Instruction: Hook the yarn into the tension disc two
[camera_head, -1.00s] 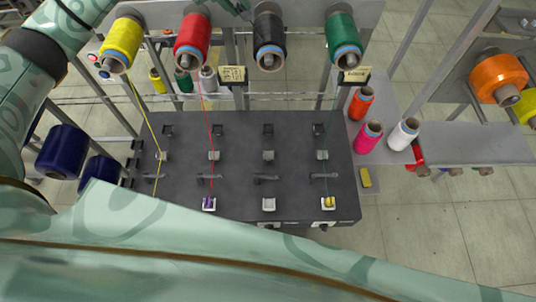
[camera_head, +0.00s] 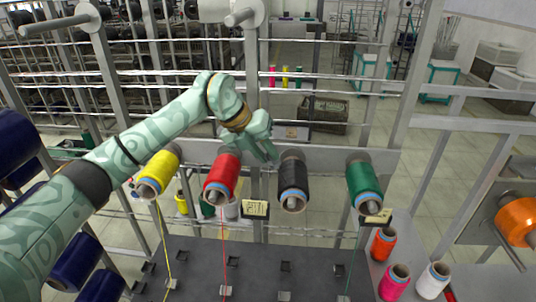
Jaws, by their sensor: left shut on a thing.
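My left gripper (camera_head: 264,150) reaches in from the left and is shut at the back rail, between the red bobbin (camera_head: 222,178) and the black bobbin (camera_head: 293,182). What its fingertips hold is too thin to see; it appears to be the yarn of the black bobbin. Yellow, red and green yarns run down from their bobbins to the dark panel (camera_head: 210,250); no yarn shows below the black one. Small guide fittings, one below the black bobbin (camera_head: 285,267), stand on the panel. I cannot tell which is tension disc two. My right gripper is out of view.
The yellow bobbin (camera_head: 157,175) and green bobbin (camera_head: 364,187) flank the rail. Orange (camera_head: 383,243), pink (camera_head: 394,282) and white (camera_head: 433,280) cones stand at the right. Dark blue spools (camera_head: 73,262) are at the left. The space above the panel is open.

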